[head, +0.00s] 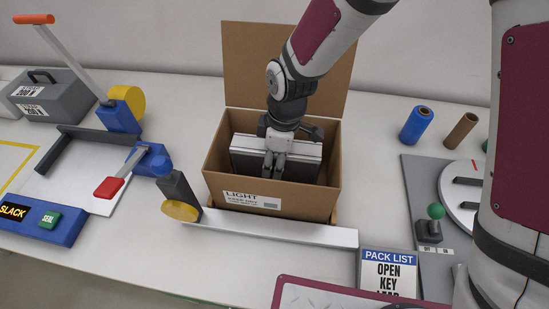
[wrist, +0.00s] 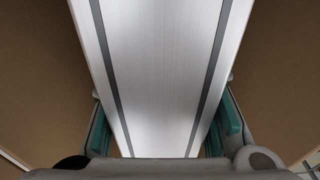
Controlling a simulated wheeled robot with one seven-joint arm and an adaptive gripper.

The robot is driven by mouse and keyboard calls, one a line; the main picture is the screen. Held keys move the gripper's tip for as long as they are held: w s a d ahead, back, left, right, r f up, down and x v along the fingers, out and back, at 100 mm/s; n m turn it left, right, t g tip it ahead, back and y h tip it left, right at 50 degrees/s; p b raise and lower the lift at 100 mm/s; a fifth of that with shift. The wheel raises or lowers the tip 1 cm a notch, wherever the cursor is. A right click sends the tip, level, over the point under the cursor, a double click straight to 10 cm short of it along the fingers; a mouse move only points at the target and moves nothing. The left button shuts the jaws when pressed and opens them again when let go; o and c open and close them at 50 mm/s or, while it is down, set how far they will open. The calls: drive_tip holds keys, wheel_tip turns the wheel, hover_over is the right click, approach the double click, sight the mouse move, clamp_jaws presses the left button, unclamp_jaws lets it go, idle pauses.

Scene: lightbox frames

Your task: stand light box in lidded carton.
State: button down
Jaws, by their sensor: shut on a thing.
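The light box (head: 308,149) is a silver-grey slab standing on edge inside the open brown carton (head: 220,175). Its brushed metal edge with two dark stripes fills the middle of the wrist view (wrist: 158,70). My gripper (head: 273,172) reaches down into the carton and is shut on the light box, with a teal pad on each side of it. The carton's lid (head: 248,65) stands up open at the back. The front wall carries a white label reading LIGHT. The underside of the light box is hidden by the front wall, so I cannot tell whether it touches the floor.
A pale rail (head: 285,232) runs along the carton's front, with a yellow-ended arm (head: 180,208) at its left. A PACK LIST card (head: 389,270) stands front right. A blue roll (head: 416,125) and a grey panel with a green knob (head: 436,211) are at the right.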

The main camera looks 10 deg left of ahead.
drive_tip(key=shift+f, duration=0.1)
drive_tip(key=c, duration=0.9)
unclamp_jaws()
drive_tip(key=shift+c, duration=0.2)
drive_tip(key=r, duration=0.4)
drive_tip(key=d+r, duration=0.1)
drive_tip(key=r, duration=0.7)
drive_tip(key=shift+d+r+b, duration=0.1)
drive_tip(key=shift+d+b, duration=0.15)
drive_tip(key=shift+b, duration=0.1)
